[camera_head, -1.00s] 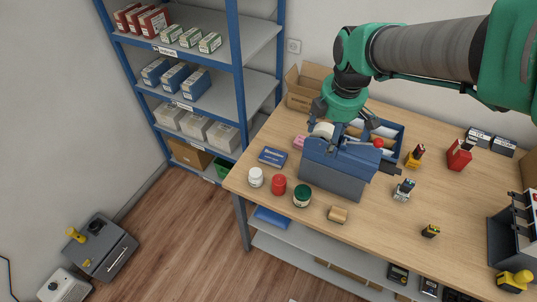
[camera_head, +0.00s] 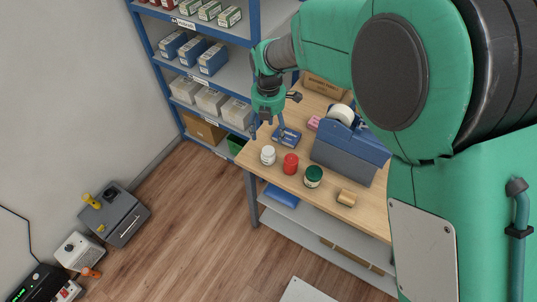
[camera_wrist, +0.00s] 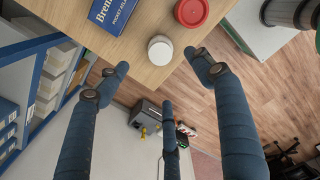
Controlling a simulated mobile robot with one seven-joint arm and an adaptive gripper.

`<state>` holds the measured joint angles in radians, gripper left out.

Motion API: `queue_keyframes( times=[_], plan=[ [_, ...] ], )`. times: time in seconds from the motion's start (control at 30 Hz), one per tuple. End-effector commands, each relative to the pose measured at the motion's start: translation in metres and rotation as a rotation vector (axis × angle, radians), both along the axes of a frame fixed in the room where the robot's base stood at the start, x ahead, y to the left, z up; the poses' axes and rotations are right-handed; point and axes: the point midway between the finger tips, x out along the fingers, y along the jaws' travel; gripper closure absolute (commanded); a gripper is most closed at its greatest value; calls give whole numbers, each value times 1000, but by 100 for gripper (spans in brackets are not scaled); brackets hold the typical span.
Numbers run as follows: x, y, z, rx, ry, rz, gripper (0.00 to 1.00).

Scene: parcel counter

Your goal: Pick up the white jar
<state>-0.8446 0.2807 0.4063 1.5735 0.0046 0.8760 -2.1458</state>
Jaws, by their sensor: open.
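The white jar (camera_head: 268,156) stands upright near the table's front-left corner. In the wrist view its round white lid (camera_wrist: 160,48) shows from above, near the table edge. My gripper (camera_head: 268,133) is open and empty, above and a little behind the jar in the head view. In the wrist view my gripper (camera_wrist: 160,80) has its dark fingers spread, with the jar showing between the two upper fingertips. I see no contact with the jar.
A red jar (camera_head: 291,164) stands close to the right of the white jar, then a green-lidded jar (camera_head: 313,177). A blue box (camera_head: 286,136) lies behind. The shelf unit (camera_head: 247,60) stands close on the left. A blue-grey tape dispenser (camera_head: 345,160) is further right.

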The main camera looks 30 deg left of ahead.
Motion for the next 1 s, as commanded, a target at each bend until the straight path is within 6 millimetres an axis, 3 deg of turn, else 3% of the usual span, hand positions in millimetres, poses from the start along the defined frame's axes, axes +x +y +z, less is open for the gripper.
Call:
queue_keyframes(
  times=[0.37,0.8,1.0],
  plan=[
    [0,-1,-10,-1,1,-2,33],
    [0,0,-71,-1,1,-3,33],
    [0,0,-85,0,0,-3,33]
  ],
)
